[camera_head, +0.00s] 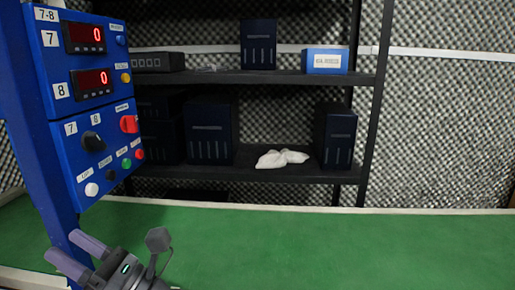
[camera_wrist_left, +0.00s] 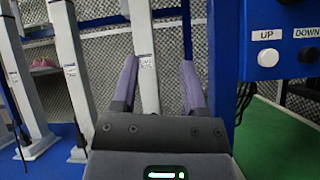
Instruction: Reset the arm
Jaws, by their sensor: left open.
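My left gripper (camera_head: 78,256) is at the lower left of the head view, over the near left part of the green table (camera_head: 300,245). Its two purple-grey fingers are apart and nothing is between them. In the left wrist view the same open fingers (camera_wrist_left: 158,85) point toward grey-white upright posts, one of them showing behind the gap. The blue control panel (camera_head: 95,95) stands above and beyond the gripper at the left; its UP button (camera_wrist_left: 268,57) shows at the right of the wrist view. My right gripper is not in view.
The panel's blue post (camera_head: 40,150) rises close to the left gripper. A dark shelf (camera_head: 250,175) behind the table holds dark blue boxes (camera_head: 209,130), a lighter blue box (camera_head: 325,60) and a white cloth-like item (camera_head: 282,159). The visible green tabletop is clear to the right.

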